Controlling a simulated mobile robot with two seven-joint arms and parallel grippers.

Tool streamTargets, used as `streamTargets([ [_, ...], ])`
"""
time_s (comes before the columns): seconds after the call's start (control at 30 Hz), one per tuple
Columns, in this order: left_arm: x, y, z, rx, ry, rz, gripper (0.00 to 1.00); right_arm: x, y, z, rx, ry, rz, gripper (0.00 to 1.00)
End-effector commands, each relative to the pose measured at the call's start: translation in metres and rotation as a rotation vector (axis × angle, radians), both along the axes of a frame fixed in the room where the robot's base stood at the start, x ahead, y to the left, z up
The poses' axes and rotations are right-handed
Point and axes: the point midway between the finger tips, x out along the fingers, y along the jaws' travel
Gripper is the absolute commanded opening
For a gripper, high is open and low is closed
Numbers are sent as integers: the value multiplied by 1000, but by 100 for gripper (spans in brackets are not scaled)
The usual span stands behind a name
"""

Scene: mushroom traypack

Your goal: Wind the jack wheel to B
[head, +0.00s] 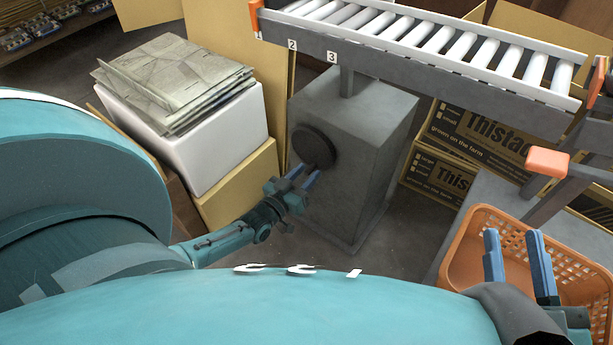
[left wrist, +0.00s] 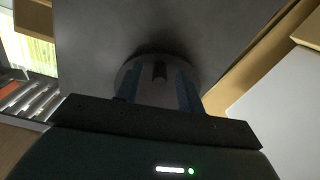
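The jack wheel (head: 311,145) is a dark round disc on the left face of a grey box-shaped stand (head: 365,150) under the roller conveyor. My left gripper (head: 303,178) is just in front of the wheel's lower part. In the left wrist view, the wheel (left wrist: 158,96) lies straight ahead, with a dark knob (left wrist: 160,72) on it. The blue fingers of my left gripper (left wrist: 158,86) stand apart on either side of the knob, with gaps showing. My right gripper (head: 516,246) is open and empty over the orange basket. I see no mark B.
The roller conveyor (head: 430,65) runs above the stand, with labels 2 and 3 on its side. A white box (head: 215,150) carrying flat grey sheets (head: 170,75) stands left of the wheel. The orange basket (head: 465,255) is at right. Cardboard boxes (head: 440,170) lie behind.

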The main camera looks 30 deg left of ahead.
Motion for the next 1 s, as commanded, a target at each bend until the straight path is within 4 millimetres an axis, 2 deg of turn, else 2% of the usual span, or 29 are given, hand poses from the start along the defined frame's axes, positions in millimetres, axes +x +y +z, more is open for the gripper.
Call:
streamTargets([
  [0.37, 7, -1, 0, 0, 0, -1, 38, -1, 0, 4, 6, -12, 6, 36],
  [0.83, 6, -1, 0, 1, 0, -1, 0, -1, 1, 3, 5, -11, 7, 36],
  [1.0, 6, -1, 0, 1, 0, -1, 0, -1, 1, 2, 5, -10, 7, 36],
])
